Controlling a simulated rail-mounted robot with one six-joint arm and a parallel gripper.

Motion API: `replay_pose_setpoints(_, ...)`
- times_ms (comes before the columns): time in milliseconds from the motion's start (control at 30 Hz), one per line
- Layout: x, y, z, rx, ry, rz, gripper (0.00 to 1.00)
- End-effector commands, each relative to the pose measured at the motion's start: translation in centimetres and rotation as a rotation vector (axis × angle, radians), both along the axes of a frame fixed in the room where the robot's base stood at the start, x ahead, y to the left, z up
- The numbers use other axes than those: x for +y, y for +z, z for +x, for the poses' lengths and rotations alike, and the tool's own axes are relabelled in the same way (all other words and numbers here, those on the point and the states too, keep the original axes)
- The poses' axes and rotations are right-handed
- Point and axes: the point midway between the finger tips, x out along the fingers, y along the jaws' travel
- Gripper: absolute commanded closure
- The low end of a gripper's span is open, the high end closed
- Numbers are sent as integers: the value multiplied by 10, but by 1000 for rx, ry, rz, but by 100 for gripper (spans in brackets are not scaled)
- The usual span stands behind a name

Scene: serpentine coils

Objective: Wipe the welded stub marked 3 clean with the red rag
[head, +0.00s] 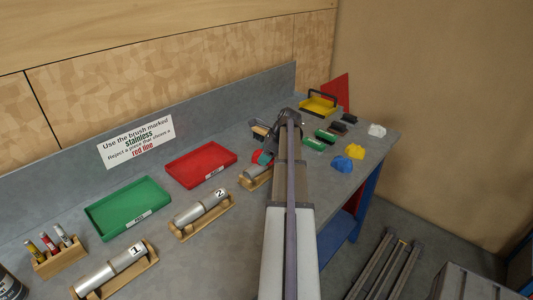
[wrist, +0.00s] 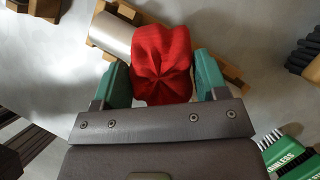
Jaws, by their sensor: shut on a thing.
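My gripper (head: 266,146) has green fingers closed on a bunched red rag, and it also shows in the wrist view (wrist: 161,78). The red rag (wrist: 162,52) covers part of a silver cylindrical stub (wrist: 112,34) lying in a wooden cradle (wrist: 145,18). The rag appears to be against the stub, but exact contact is hidden. In the head view, this stub (head: 250,172) is the third in the row, partly behind my arm, with the rag (head: 258,157) at its far end. Its number is not visible.
Stubs 1 (head: 110,270) and 2 (head: 201,208) lie in cradles to the left. A green tray (head: 104,207) and red tray (head: 178,168) stand behind them. Blue (head: 342,163), yellow (head: 355,151) and white (head: 377,130) rags and several brushes (head: 325,136) lie to the right.

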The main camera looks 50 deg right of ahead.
Motion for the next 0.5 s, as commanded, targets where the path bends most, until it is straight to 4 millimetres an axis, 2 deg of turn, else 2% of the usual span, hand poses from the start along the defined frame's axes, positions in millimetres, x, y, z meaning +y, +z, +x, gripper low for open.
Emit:
replay_pose_setpoints(167,2,0,0,0,0,-1,56)
replay_pose_setpoints(500,19,-3,1,0,0,0,56)
